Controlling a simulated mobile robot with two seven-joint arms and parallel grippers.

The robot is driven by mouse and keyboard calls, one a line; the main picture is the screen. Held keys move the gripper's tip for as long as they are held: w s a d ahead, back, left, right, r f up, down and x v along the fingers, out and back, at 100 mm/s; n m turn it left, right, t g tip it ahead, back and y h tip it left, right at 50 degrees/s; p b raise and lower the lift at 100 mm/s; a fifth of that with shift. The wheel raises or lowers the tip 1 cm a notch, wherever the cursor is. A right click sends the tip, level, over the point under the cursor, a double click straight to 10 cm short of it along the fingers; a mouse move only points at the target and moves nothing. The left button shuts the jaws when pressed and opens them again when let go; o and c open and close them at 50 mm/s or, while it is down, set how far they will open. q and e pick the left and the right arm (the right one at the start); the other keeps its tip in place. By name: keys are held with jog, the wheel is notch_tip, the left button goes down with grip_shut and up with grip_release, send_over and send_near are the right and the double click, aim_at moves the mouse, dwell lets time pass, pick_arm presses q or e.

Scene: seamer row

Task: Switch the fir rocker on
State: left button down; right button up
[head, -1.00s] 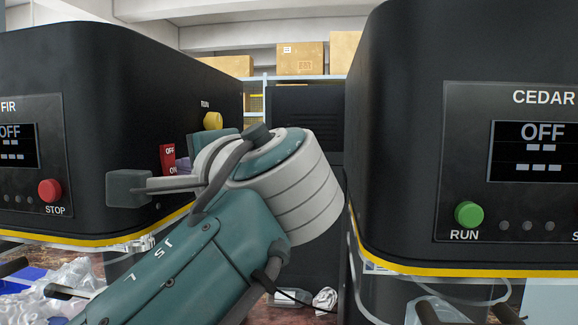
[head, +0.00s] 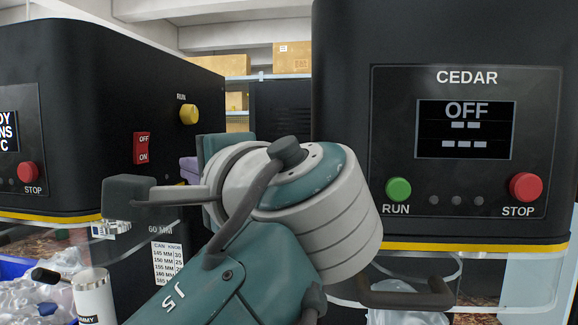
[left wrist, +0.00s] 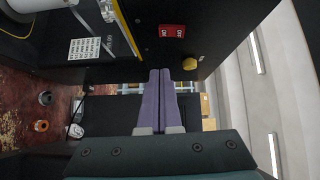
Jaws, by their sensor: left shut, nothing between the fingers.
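The fir rocker (head: 141,148) is a red switch marked OFF above and ON below, on the side of the black fir machine (head: 85,90). It also shows in the left wrist view (left wrist: 172,31). Which way it is tipped is too small to tell. The fir display (head: 9,132), cut by the left edge, shows white text ending in "DY", "NS" and "C". My left gripper (head: 188,168) has purple fingers, partly hidden behind its wrist. In the left wrist view its fingers (left wrist: 159,72) are shut and empty, apart from the rocker. My right gripper is out of view.
A yellow RUN knob (head: 189,114) sits right of the rocker. The cedar machine (head: 340,90) stands close right of my left arm; its display (head: 465,129) reads OFF. A red STOP button (head: 28,172) is on the fir front. A white can (head: 94,295) stands lower left.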

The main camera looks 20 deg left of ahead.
pick_arm(q)
jog(key=shift+f+v, duration=0.15)
jog(key=shift+v, duration=0.9)
jog(key=shift+f+v, duration=0.1)
jog(key=shift+v, duration=1)
